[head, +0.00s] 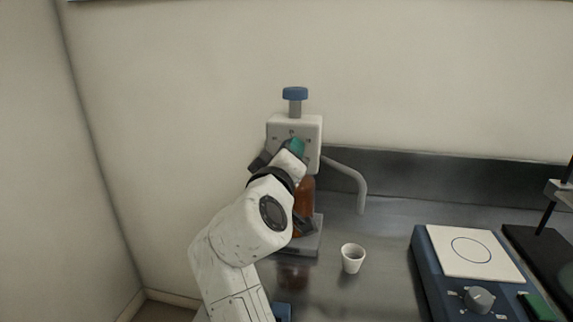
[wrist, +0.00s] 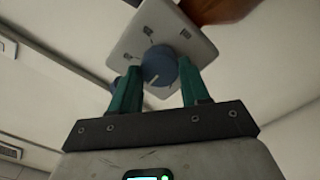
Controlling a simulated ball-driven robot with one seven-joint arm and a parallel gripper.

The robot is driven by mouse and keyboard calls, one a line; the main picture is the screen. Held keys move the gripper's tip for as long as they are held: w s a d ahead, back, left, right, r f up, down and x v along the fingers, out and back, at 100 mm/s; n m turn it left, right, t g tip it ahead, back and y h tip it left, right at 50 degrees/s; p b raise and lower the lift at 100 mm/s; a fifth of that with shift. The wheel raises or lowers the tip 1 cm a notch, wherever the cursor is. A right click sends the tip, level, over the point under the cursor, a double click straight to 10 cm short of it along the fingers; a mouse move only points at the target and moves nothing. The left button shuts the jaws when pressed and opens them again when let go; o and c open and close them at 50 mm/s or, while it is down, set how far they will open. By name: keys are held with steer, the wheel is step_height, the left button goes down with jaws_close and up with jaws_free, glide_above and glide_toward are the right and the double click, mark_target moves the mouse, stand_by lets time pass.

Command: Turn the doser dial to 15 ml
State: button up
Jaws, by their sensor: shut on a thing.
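The doser (head: 313,127) stands against the back wall, with a white head, a blue plunger knob on top and a curved grey spout to the right. Its head also shows in the wrist view (wrist: 196,47), with small marks around the dial. The blue dial (wrist: 159,66) has a pale pointer line that points down in that view. My gripper (wrist: 160,80) is shut on the dial, with a green finger on each side. In the head view my gripper (head: 292,150) hides the dial. The marks are too small to read. A brown bottle (head: 307,195) below is partly hidden by my arm.
A small white cup (head: 352,258) stands on the steel bench, right of the doser and in front of the spout. A blue hotplate (head: 423,262) with a white top and grey knob is further right. A dark stand (head: 545,255) is at the right edge. Bench between cup and hotplate is clear.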

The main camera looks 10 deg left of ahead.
steer(key=shift+f, duration=0.25)
stand_by(0.3)
steer(key=o, duration=0.7)
steer(key=shift+d, duration=0.1)
steer(key=o, duration=0.4)
steer(key=shift+r, duration=0.15)
steer(key=shift+c, duration=0.2)
steer(key=shift+s, duration=0.1)
steer(key=s, duration=1)
steer(key=shift+s+a, duration=0.25)
steer(key=shift+s, duration=0.05)
